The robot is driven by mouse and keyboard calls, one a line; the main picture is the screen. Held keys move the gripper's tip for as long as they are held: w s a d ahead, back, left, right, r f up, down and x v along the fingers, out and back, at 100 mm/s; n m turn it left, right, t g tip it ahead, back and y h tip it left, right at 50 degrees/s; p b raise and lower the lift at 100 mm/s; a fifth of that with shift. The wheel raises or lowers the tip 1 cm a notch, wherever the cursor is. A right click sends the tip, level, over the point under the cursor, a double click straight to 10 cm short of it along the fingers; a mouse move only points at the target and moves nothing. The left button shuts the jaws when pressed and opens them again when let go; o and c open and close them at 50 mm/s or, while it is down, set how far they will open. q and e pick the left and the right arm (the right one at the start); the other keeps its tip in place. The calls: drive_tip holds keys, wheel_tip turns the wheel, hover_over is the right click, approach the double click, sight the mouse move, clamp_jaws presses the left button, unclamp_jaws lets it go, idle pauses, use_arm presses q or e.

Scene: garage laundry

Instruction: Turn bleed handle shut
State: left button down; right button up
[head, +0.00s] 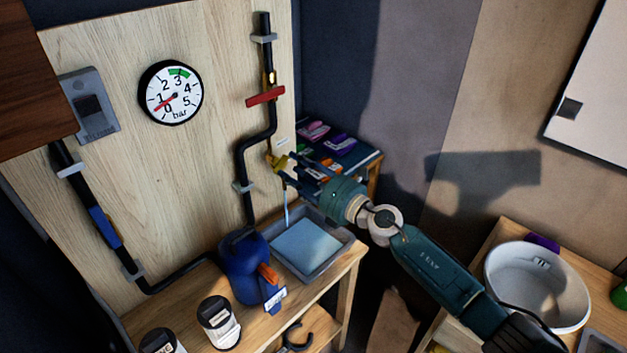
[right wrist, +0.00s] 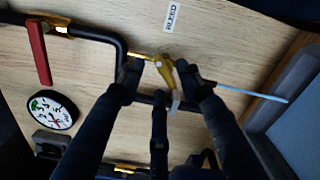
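The yellow bleed handle (head: 278,161) sits on the black pipe at the board's right edge. In the right wrist view the handle (right wrist: 166,72) lies between my right gripper's fingertips, beside a "BLEED" label (right wrist: 173,16). A thin pale-blue water stream (head: 286,205) runs from the bleed outlet down to the grey tray (head: 348,240). My right gripper (head: 288,172) is open around the handle. A gap shows at the left finger in the wrist view; I cannot tell whether the right finger touches. My left gripper is not in view.
A red lever (head: 265,96) is above on the same pipe. The gauge (head: 171,93) needle points near 0. A blue lever (head: 104,227) is on the left pipe. A blue container (head: 245,268) and jars (head: 219,322) stand on the bench; a white basin (head: 537,284) is at right.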

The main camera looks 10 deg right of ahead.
drive_tip(key=v, duration=0.9)
drive_tip(key=shift+f, duration=0.1)
